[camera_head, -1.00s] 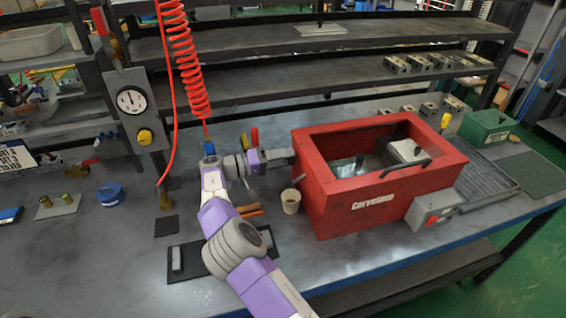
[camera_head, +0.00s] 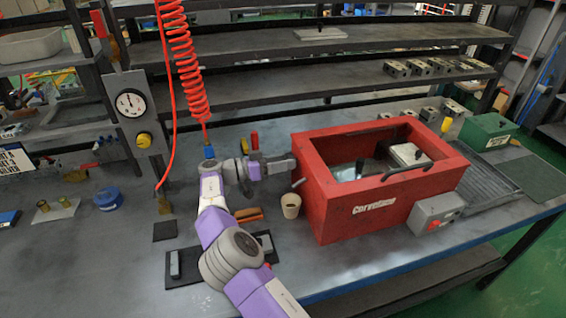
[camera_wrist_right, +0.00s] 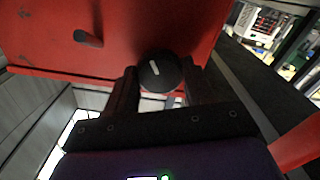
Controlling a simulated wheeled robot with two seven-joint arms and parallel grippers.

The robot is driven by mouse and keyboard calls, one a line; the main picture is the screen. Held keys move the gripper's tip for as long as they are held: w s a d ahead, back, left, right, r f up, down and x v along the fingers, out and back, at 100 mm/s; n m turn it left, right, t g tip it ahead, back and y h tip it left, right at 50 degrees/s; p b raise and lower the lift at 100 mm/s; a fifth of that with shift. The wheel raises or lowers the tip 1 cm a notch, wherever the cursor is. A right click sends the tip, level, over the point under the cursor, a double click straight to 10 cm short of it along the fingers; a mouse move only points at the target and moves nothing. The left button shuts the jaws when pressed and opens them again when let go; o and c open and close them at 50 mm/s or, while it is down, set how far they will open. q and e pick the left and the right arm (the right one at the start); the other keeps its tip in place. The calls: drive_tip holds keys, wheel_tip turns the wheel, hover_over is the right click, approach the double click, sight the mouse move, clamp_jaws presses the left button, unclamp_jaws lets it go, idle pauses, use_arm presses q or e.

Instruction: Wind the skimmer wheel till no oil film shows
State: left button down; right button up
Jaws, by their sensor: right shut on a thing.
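The red tank (camera_head: 350,211) stands on the bench, open at the top. Liquid (camera_head: 346,172) shows inside it; I cannot tell whether an oil film lies on it. My right gripper (camera_head: 287,166) is at the tank's left wall. In the right wrist view, its fingers (camera_wrist_right: 160,84) are shut on a round black knob (camera_wrist_right: 158,72) with a white mark, in front of the red wall. The knob is hidden in the head view. My left gripper is not in view.
A small cup (camera_head: 290,205) stands below the spout, close to my right arm. A dark tray (camera_head: 480,187) and a green box (camera_head: 487,131) are to the right. The bench's left front is mostly clear.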

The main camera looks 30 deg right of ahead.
drive_tip(key=shift+m, duration=0.3)
drive_tip(key=o, duration=1)
drive_tip(key=shift+a, duration=0.1)
drive_tip(key=shift+p+v, duration=1.35)
drive_tip(key=shift+v, duration=2.4)
